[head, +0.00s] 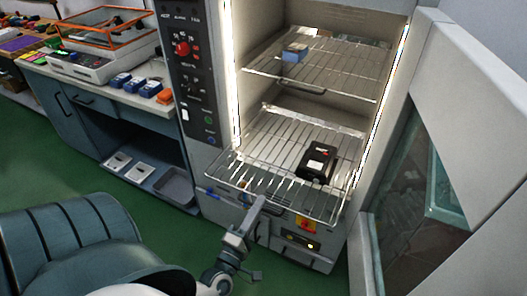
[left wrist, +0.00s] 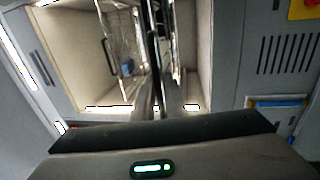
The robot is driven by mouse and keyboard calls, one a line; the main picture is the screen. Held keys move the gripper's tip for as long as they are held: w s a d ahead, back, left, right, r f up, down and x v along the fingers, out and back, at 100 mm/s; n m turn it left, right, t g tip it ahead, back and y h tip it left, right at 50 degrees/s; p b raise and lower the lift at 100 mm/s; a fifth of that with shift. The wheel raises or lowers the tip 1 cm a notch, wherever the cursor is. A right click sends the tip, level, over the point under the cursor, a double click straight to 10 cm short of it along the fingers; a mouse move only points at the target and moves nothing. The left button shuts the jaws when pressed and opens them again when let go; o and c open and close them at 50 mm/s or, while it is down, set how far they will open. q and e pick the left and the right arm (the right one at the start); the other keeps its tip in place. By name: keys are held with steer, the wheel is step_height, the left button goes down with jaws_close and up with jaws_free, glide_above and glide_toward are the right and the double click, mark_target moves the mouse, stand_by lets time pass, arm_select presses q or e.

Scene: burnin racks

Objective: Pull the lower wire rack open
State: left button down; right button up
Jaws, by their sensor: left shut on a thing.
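The lower wire rack (head: 240,166) is inside the open lit chamber and sticks out past its front opening. A black device (head: 318,162) lies on the right part of this rack. My left gripper (head: 259,203) is at the rack's front edge, near its middle, and is shut on it. In the left wrist view the gripper (left wrist: 165,105) points into the chamber, and the bars between its fingers are hard to make out. My right gripper is in neither view.
The chamber's door (head: 440,150) stands open at the right. A control panel (head: 185,70) is at the left of the opening. A workbench (head: 110,85) stands further left.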

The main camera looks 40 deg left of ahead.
arm_select(q)
steer(key=shift+r, duration=0.4)
steer(key=c, duration=1.9)
jaws_free()
steer(key=shift+c, duration=0.2)
steer(key=shift+o, duration=0.2)
steer(key=shift+s, duration=0.1)
steer(key=shift+s+f, duration=0.1)
steer(key=shift+f, duration=0.15)
